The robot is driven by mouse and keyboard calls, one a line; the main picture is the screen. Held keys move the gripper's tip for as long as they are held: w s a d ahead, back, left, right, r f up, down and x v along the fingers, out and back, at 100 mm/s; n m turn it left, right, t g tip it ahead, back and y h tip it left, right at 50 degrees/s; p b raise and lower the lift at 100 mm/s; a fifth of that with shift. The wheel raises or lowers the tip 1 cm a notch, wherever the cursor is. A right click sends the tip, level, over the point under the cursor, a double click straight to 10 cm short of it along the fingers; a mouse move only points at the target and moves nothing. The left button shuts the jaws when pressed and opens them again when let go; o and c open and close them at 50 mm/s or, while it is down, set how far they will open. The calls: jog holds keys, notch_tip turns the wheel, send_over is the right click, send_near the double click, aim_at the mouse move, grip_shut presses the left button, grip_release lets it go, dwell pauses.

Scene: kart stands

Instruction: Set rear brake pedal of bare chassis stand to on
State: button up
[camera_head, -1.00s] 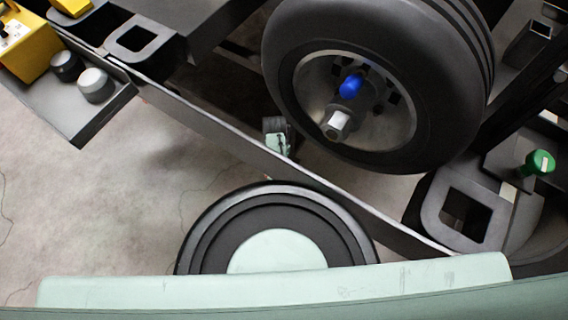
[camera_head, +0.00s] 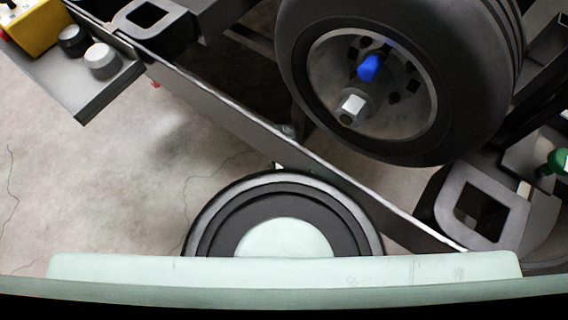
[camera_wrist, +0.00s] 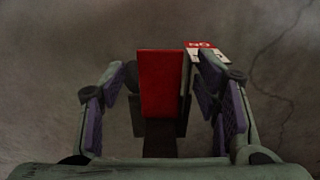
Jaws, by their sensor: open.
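A red pedal plate (camera_wrist: 161,85) on a dark stem stands in the middle of the wrist view. My gripper (camera_wrist: 163,78) is open, with one purple-padded finger on each side of the plate. Gaps show between the pads and the plate, so I hold nothing. A red and white label (camera_wrist: 203,47) with letters reading "ON" upside down lies beside the plate's upper right, partly hidden by the right finger. In the head view the chassis rail (camera_head: 225,113) hides most of the area around my gripper. A small red spot (camera_head: 155,84) shows at the rail's edge; I cannot tell what it is.
A large black wheel (camera_head: 395,150) with a blue valve cap (camera_head: 371,68) fills the upper right. A side tray (camera_head: 90,93) with two round knobs and a yellow box (camera_head: 33,33) is at upper left. A green knob (camera_head: 558,161) is at right. Bare concrete floor (camera_head: 90,170) lies at left.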

jog(key=shift+c, duration=0.6)
grip_shut()
